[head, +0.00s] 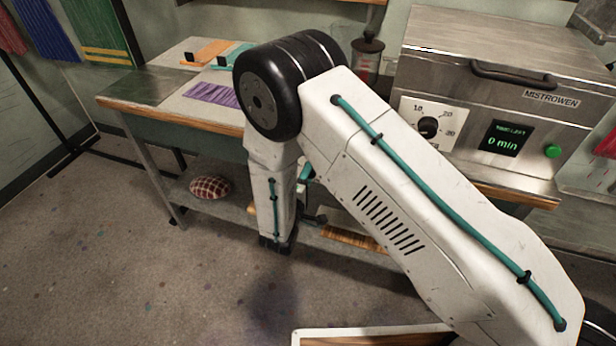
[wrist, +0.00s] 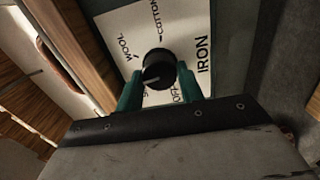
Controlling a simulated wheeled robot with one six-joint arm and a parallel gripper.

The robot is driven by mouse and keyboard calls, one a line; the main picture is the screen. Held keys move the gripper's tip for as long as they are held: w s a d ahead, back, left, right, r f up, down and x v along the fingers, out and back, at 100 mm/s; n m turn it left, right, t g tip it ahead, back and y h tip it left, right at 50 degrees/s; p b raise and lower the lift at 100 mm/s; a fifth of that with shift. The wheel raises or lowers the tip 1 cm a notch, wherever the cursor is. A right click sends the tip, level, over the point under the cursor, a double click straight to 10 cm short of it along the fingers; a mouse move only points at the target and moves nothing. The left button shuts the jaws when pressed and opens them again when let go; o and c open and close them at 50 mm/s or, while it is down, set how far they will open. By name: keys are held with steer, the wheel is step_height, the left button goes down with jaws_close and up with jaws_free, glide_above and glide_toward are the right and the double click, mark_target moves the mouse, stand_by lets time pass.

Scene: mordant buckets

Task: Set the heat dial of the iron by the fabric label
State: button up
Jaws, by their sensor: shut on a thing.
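In the wrist view, a black round dial (wrist: 158,70) sits on a pale panel (wrist: 112,22) marked IRON. WOOL is printed at its upper left, COTTON above it and OFF below it; another word at the lower left is mostly hidden. The dial's pale mark points to the lower left. My gripper (wrist: 160,84) has its teal fingers closed on either side of the dial. In the head view my arm hides the dial and most of the gripper. A purple cloth (head: 212,93) lies on the table; I can read no fabric label.
Orange (head: 208,52) and teal (head: 233,55) pieces lie at the table's back. A steel oven-like machine (head: 500,80) with a dial and a "0 min" display stands at right. A checked cushion (head: 210,188) is on the lower shelf. The floor (head: 130,270) at left is clear.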

steer(key=shift+d+m, duration=0.1)
steer(key=shift+m, duration=4.1)
steer(key=shift+h, duration=0.3)
steer(key=o, duration=1)
steer(key=v, duration=0.7)
steer(key=shift+s+r, duration=0.1)
steer(key=shift+s, duration=0.3)
